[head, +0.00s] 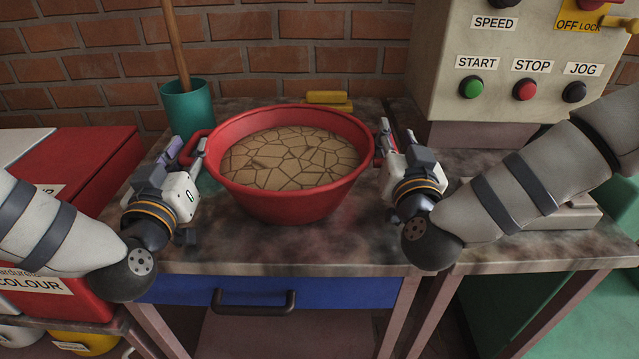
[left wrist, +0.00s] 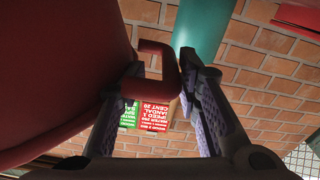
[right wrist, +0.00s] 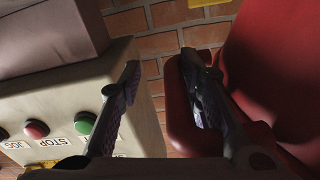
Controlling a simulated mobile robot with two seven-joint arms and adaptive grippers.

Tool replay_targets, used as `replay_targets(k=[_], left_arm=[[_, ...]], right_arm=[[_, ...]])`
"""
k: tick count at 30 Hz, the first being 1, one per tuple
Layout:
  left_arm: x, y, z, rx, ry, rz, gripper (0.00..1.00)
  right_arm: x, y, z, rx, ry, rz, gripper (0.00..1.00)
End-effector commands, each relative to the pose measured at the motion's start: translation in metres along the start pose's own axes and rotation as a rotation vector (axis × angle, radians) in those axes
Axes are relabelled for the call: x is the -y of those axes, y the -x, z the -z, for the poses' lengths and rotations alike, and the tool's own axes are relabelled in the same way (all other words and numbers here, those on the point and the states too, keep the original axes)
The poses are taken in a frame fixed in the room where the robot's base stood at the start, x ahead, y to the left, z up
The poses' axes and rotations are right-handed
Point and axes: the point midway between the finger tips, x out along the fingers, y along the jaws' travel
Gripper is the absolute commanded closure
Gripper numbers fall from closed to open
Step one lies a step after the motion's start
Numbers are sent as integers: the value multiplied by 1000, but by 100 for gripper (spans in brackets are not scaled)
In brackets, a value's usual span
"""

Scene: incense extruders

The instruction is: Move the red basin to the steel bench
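The red basin (head: 262,205) stands upright on a worn, mottled bench top (head: 290,255). It holds brown, cracked material (head: 290,158). My left gripper (head: 184,150) is at the basin's left handle; in the left wrist view the red handle (left wrist: 157,47) lies between its spread fingers (left wrist: 160,68). My right gripper (head: 396,137) is at the right side. In the right wrist view its fingers (right wrist: 160,68) are spread, one overlapping the opening of the red handle (right wrist: 178,118) and the other apart from it. I cannot tell which surface is the steel bench.
A teal pot (head: 188,108) with a wooden stick stands behind left. A yellow block (head: 328,98) lies behind the basin. A control box (head: 520,70) with buttons stands at the back right. Red bins (head: 85,180) are at left. A blue drawer (head: 340,291) is below. A green surface (head: 590,310) is lower right.

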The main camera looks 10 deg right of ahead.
Motion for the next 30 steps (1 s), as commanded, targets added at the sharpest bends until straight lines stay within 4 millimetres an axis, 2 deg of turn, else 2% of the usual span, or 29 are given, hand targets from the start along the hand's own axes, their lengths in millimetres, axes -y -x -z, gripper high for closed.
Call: replay_targets(k=[8,11,21,25,28,30], left_arm=[[-2,0,0,2,1,-4,68],[-2,8,-1,3,1,-5,68],[-1,94,-1,4,2,-3,68],[0,114,-1,2,1,-2,68],[0,120,0,0,2,-2,68],[0,121,0,-1,1,-1,68]], right_arm=[[1,0,0,1,0,2,69],[1,0,-1,1,0,2,69],[1,0,-1,2,0,2,69],[1,0,-1,2,0,2,69],[1,3,-1,2,0,3,69],[1,13,-1,4,0,4,69]])
